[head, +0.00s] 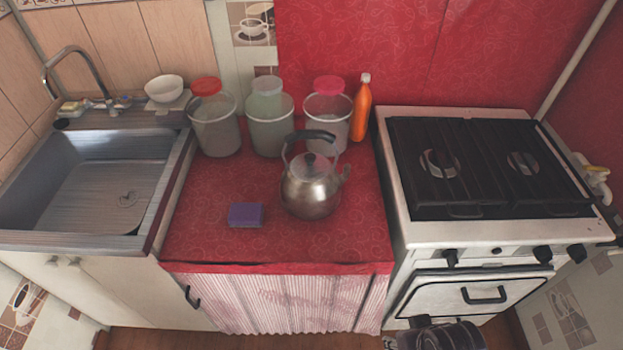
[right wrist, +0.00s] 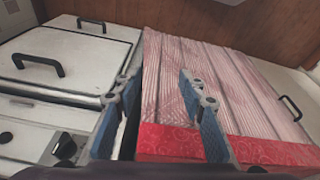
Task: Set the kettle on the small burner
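The metal kettle (head: 312,190) stands upright on the red oilcloth counter (head: 345,235), its dark handle raised and its spout to the right. The stove (head: 400,190) is to its right, with two burners under black grates. The right burner (head: 523,162) looks slightly smaller than the left burner (head: 440,163). Both burners are bare. My right gripper shows in the right wrist view (right wrist: 158,82) with its blue-grey fingers apart and nothing between them. It is in front of the counter's pleated curtain, away from the kettle. My left gripper is not in view.
A purple sponge (head: 246,214) lies left of the kettle. Several lidded jars and an orange bottle (head: 362,108) stand behind it. A sink (head: 100,185) is at the left. The oven handle (head: 484,294) sticks out below the stove knobs.

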